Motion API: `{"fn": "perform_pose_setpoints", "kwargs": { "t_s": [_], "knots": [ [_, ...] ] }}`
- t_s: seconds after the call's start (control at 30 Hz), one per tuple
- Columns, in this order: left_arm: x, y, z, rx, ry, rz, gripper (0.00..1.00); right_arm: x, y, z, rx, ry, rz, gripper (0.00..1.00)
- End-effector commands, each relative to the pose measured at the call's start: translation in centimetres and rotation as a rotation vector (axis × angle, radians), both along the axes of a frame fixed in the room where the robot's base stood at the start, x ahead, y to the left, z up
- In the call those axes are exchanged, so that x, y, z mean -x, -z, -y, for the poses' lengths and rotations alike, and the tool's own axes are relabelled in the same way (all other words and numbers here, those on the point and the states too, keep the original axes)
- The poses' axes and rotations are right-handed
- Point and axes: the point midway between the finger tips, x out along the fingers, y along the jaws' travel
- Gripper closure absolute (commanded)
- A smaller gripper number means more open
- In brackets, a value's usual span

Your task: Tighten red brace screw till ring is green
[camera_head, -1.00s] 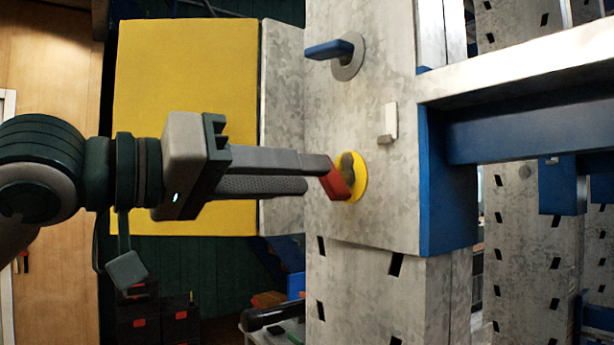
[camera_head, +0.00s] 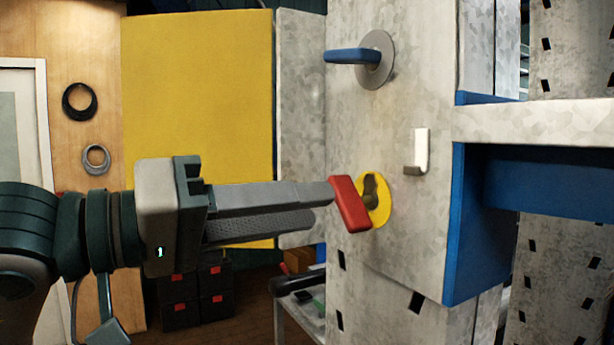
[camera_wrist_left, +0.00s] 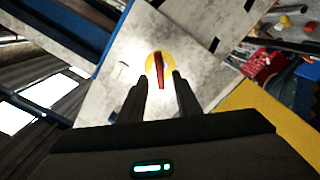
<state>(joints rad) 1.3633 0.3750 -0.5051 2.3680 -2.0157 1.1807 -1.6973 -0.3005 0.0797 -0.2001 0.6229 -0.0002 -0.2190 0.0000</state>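The red brace screw's handle (camera_head: 349,204) sticks out from a dark hub on the metal post. A yellow ring (camera_head: 382,210) surrounds the hub. The handle slants, its top leaning left in the head view. My left gripper (camera_head: 322,206) comes in from the left, its fingertips close to the handle. In the left wrist view the red handle (camera_wrist_left: 159,72) shows between and just beyond the two parted fingertips, with a gap on each side. The yellow ring (camera_wrist_left: 150,63) lies behind it. My right gripper is in neither view.
A blue lever on a grey disc (camera_head: 375,60) sits above the screw. A small white hook (camera_head: 416,152) is on the post to the right. A blue-and-grey beam (camera_head: 540,180) juts out right. A yellow panel (camera_head: 196,100) stands behind my left arm.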

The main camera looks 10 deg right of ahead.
Motion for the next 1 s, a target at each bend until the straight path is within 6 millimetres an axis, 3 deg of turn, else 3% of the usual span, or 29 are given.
{"fn": "perform_pose_setpoints", "kwargs": {
  "t_s": [0.57,1.0],
  "knots": [
    [-0.1,0.0,0.4,0.001,0.000,-0.003,0.69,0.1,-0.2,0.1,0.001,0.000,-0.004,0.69],
    [-1.2,-0.1,3.1,0.001,0.001,-0.004,0.69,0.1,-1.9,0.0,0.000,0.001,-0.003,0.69]
  ]
}}
